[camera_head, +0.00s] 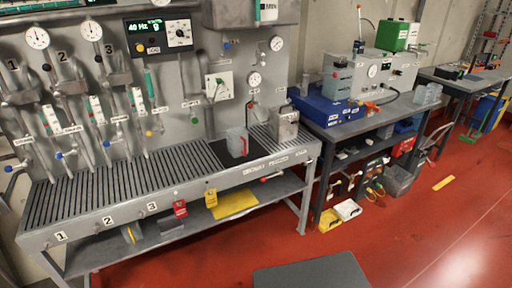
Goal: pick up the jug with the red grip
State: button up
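A small translucent grey jug (236,142) with a red grip on its right side stands upright on a black mat (216,149). The mat lies on the right part of the grey slatted bench (120,188). Nothing covers the jug from this side. My gripper is not in view.
A grey metal canister (286,125) stands close to the right of the jug. A wall panel with gauges, valves and pipes rises behind the bench. A second bench with a blue case (322,108) stands to the right. Red floor (400,235) is open at the front right.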

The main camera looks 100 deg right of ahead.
aim_at(237, 138)
jog(key=z, duration=4.8)
jog(key=i, duration=2.05)
jog(key=u, duration=3.15)
